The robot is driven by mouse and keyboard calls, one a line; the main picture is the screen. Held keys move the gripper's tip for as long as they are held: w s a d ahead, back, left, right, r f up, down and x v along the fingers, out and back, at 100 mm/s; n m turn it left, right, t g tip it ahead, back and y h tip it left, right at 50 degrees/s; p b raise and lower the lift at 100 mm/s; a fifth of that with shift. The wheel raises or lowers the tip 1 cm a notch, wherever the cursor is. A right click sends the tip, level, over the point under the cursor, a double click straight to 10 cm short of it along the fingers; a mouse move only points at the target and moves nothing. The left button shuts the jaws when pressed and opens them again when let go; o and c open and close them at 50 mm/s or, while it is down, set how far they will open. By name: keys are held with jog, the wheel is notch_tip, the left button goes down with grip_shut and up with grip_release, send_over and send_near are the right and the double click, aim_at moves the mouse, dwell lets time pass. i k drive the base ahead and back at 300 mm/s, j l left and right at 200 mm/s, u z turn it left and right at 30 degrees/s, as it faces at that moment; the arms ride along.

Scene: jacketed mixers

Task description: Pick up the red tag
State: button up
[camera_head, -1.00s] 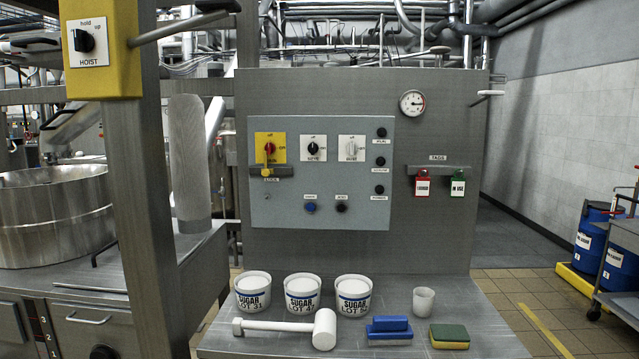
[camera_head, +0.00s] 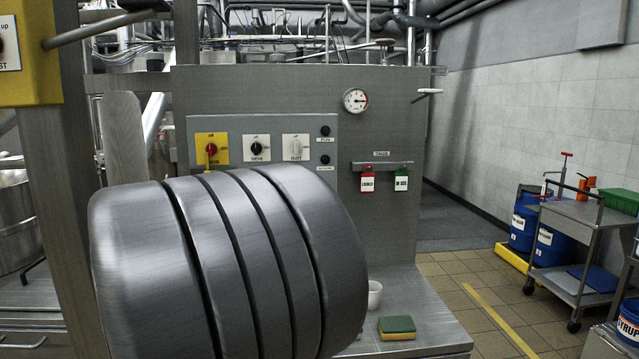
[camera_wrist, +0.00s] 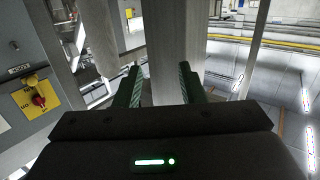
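The red tag (camera_head: 367,184) hangs on the left of a small rail (camera_head: 383,166) labelled TAGS, on the grey steel panel. A green tag (camera_head: 401,183) hangs just to its right. My gripper shows in the wrist view (camera_wrist: 158,88) with its two dark green fingers apart and nothing held between them. A grey metal post stands beyond the fingers in that view. The red tag does not show in the wrist view. My gripper is not seen in the head view, where a large grey part of my arm fills the lower middle.
A gauge (camera_head: 355,100) sits above the rail. The switch panel (camera_head: 325,170) is partly hidden by my arm. A sponge (camera_head: 396,327) and a white cup (camera_head: 374,294) are on the steel table. A yellow plate with a red knob (camera_wrist: 38,100) shows in the wrist view. A trolley (camera_head: 577,215) stands right.

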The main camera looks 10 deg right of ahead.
aim_at(366, 182)
jog(key=i+l+z, duration=0.15)
jog(key=i, duration=0.3)
jog(key=i+l+z, duration=0.15)
jog(key=i, duration=0.3)
jog(key=l+z, duration=0.1)
jog(key=z, duration=1.45)
